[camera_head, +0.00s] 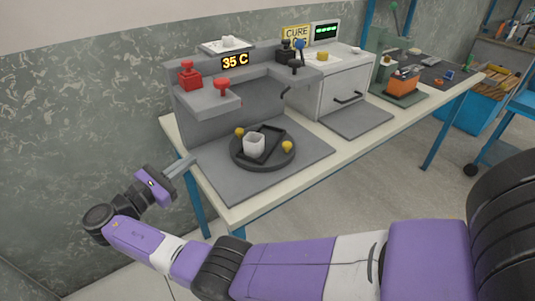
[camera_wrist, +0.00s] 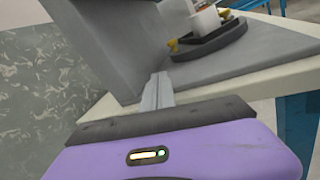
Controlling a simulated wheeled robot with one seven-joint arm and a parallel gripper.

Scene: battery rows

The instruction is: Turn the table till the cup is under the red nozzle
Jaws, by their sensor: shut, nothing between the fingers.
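The round dark turntable (camera_head: 258,164) sits on a grey mat, with two yellow knobs (camera_head: 287,147) (camera_head: 239,132) at its rim. A red fitting (camera_head: 222,88) and a red block (camera_head: 190,76) sit on the machine's left ledge, up and left of the cup; no nozzle tip shows below. My gripper (camera_head: 184,168) is shut and empty, left of the mat, apart from the turntable. In the wrist view its fingers (camera_wrist: 157,90) point toward the machine's side, with the turntable (camera_wrist: 212,45) and cup (camera_wrist: 205,21) beyond.
The grey machine (camera_head: 185,123) with a "35 C" display stands behind the turntable and overhangs it. Black and blue fittings (camera_head: 293,52) are on its right part. A white cabinet (camera_head: 335,85) stands right of it. The mat's front (camera_head: 250,190) is clear.

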